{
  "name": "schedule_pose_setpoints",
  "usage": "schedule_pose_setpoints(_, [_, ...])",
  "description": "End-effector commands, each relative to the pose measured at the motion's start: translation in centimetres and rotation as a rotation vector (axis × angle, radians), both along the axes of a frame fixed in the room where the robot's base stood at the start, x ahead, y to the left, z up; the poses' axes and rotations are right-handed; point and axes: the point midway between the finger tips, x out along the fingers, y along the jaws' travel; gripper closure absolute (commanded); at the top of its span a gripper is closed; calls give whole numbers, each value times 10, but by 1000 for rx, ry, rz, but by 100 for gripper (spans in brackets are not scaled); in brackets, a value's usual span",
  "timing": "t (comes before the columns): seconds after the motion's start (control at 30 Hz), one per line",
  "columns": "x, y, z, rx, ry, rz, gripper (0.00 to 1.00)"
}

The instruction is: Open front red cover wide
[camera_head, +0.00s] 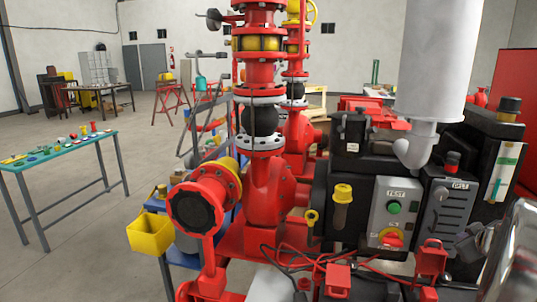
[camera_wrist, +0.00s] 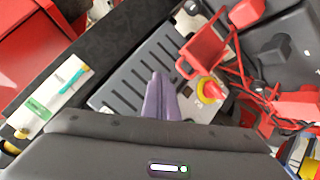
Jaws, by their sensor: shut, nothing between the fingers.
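Several small red clamp-like pieces on red leads sit in front of the control boxes; I cannot tell which is the front red cover. One open-framed red piece (camera_head: 432,258) stands below the grey slotted box; it likely shows in the wrist view (camera_wrist: 203,46), to the right of and above my fingertips. Another red piece (camera_head: 338,277) lies left of it. My gripper (camera_wrist: 160,75) is shut and empty, its purple fingers in front of the grey slotted panel (camera_wrist: 120,98). They look apart from the red piece. How far any cover is open cannot be told.
A grey box with a green button (camera_head: 394,208) and a red-and-yellow knob (camera_head: 391,238) stands left of the slotted box (camera_head: 448,205). Red leads loop around the pieces. A white vertical pipe (camera_head: 430,70) rises behind. The red pump (camera_head: 268,195) stands left.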

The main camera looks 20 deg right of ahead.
Motion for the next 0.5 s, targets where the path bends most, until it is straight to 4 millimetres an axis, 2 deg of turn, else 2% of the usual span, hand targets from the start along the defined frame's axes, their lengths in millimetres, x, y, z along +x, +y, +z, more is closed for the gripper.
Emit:
schedule_pose_setpoints(0.13, [-23, -9, 3, -29, 16, -134, 100])
schedule_pose_setpoints(0.27, [-37, -4, 7, -36, 36, -231, 100])
schedule_pose_setpoints(0.5, [-56, 31, 9, -7, 85, -371, 100])
